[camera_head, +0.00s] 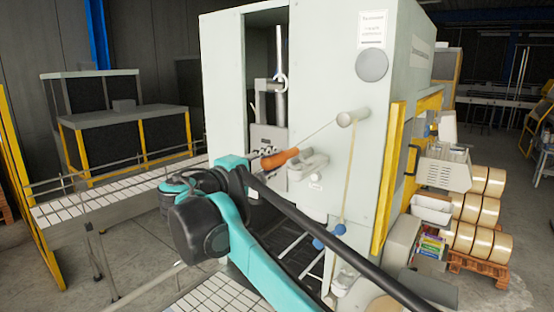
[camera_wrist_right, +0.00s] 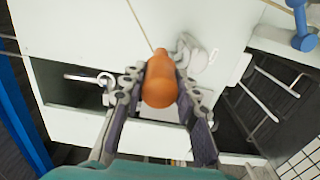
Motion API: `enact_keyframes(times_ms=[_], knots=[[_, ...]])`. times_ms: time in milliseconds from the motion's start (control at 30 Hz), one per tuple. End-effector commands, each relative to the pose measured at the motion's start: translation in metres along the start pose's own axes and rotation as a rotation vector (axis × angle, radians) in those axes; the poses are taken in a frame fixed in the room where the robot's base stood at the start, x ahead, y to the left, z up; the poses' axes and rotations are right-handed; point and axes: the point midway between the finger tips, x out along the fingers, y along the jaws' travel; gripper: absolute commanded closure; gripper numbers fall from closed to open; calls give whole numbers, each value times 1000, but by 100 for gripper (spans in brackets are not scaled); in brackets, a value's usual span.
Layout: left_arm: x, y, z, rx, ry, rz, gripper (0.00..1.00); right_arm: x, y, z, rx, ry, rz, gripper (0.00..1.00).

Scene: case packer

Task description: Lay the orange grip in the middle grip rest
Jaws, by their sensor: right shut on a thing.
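The orange grip (camera_head: 280,158) is held in my right gripper (camera_head: 253,166), in front of the pale machine cabinet. In the right wrist view the orange grip (camera_wrist_right: 160,82) sits between the two fingers of my right gripper (camera_wrist_right: 158,92), which are shut on it. A thin line runs from the grip up to a round pale boss (camera_head: 352,118). A pale bracket, which looks like a grip rest (camera_head: 308,163), projects from the cabinet just right of the grip; it also shows in the right wrist view (camera_wrist_right: 192,52). I cannot tell whether grip and rest touch. My left gripper is out of view.
The cabinet (camera_head: 385,110) has an opening left of the grip, with metal parts inside. Two blue grips (camera_head: 339,229) hang on cords lower right. A conveyor (camera_head: 110,197) runs at the left. A yellow post (camera_head: 388,180) stands at the cabinet's right edge.

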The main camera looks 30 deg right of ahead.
Motion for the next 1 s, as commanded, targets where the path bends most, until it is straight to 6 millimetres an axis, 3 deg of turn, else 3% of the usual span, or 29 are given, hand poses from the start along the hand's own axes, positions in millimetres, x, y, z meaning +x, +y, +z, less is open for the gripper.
enact_keyframes(times_ms=[433,833,933,1000], knots=[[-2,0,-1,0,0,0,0,-36,0,0,0,1,0,100],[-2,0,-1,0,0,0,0,-40,-1,0,0,0,0,100],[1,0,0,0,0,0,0,-42,-12,-3,0,0,1,100],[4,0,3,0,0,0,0,-46,-30,-7,0,0,1,100]])
